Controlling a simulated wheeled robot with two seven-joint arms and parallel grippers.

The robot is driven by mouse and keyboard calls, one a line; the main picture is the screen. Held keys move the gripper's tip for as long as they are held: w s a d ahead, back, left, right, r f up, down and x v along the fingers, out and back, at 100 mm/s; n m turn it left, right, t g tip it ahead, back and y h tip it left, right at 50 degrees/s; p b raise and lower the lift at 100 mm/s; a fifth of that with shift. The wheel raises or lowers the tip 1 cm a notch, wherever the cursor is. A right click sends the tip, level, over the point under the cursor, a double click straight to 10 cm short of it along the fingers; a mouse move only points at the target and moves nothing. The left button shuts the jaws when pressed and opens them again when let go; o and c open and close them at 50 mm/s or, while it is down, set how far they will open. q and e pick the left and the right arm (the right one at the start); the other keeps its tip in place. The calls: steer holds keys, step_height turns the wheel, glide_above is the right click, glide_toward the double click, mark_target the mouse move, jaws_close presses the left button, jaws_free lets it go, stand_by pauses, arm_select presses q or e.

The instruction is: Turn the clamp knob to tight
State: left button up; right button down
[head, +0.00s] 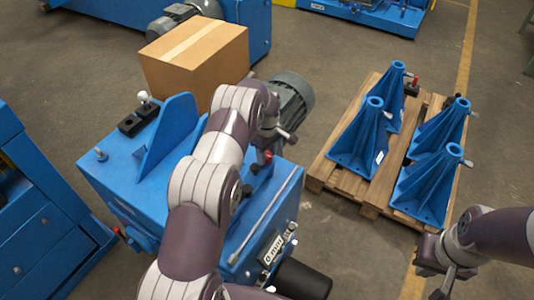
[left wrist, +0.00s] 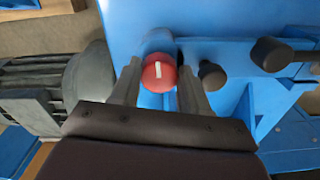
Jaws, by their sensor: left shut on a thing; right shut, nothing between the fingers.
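The clamp knob, a round red knob with a white mark (left wrist: 158,71), sits between the fingers of my left gripper (left wrist: 155,82) in the left wrist view. The fingers are shut on it from both sides. The white mark runs nearly up and down in that view. In the head view a bit of red (head: 267,156) shows below my left wrist, on top of the blue machine (head: 120,165); my arm hides much of that area. My right gripper (head: 440,288) is shut and empty at the lower right, over the floor, well apart from the machine.
Black knobs (left wrist: 212,75) stand close to the right of the red knob. A grey motor (head: 294,95) is at the machine's back right. A cardboard box (head: 195,65) stands behind. A wooden pallet (head: 318,172) with several blue stands is to the right. Floor between is clear.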

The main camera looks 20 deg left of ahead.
arm_select(q)
steer(key=m, duration=0.4)
steer(key=shift+m, duration=0.3)
steer(key=m, duration=0.4)
steer(key=shift+s+a+m+b, duration=0.1)
steer(key=shift+m+b, duration=0.2)
steer(key=shift+b, duration=0.05)
steer(key=m, duration=0.4)
steer(key=shift+a+m, duration=0.1)
steer(key=shift+m, duration=0.2)
steer(key=shift+a+m, duration=0.1)
steer(key=shift+m, duration=2.2)
steer(key=o, duration=1.1)
steer(key=shift+c, duration=0.2)
steer(key=shift+r, duration=0.1)
